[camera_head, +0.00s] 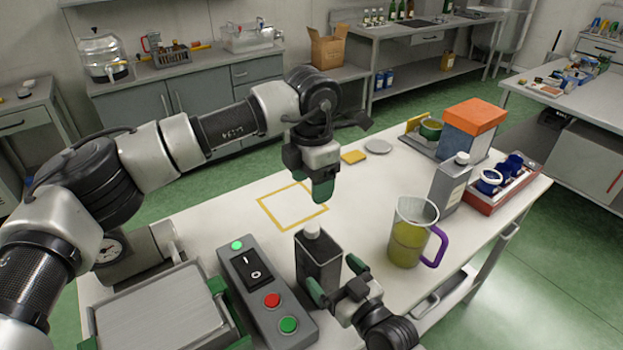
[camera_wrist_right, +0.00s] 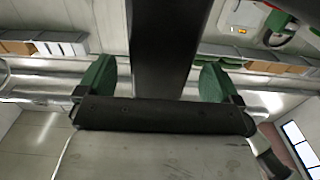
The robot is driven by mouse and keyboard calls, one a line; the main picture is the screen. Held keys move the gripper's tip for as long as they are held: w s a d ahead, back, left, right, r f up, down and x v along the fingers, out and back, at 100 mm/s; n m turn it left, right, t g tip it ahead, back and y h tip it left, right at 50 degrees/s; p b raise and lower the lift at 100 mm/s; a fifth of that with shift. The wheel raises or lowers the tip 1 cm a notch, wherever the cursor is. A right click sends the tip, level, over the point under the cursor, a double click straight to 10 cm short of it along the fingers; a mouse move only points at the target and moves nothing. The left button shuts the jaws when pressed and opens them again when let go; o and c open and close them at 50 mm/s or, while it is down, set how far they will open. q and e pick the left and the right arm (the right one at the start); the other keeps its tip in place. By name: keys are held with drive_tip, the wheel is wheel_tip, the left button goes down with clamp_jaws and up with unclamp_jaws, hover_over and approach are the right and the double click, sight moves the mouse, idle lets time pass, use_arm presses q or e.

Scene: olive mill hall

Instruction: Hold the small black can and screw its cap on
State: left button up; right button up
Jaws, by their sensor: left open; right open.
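The small black can (camera_head: 318,262) stands upright near the front middle of the table. A pale grey cap (camera_head: 311,231) shows on its top; I cannot tell how firmly it sits. My right gripper (camera_head: 337,278) is open low at the can's right front side, its green fingertips spread. In the right wrist view the can (camera_wrist_right: 165,50) shows as a dark upright band between the open fingers (camera_wrist_right: 155,80), with gaps on both sides. My left gripper (camera_head: 312,187) is open and empty, pointing down above the table, behind and higher than the can.
A control box (camera_head: 265,290) with buttons stands just left of the can. A jug (camera_head: 410,235) of yellow-green liquid with a purple handle stands right. Behind it are a grey metal can (camera_head: 450,185) and a red tray (camera_head: 513,192) with blue cups. A yellow-outlined square (camera_head: 292,206) is bare.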

drive_tip(key=b+v, duration=0.1)
drive_tip(key=v, duration=0.7)
drive_tip(key=shift+s+d, duration=0.2)
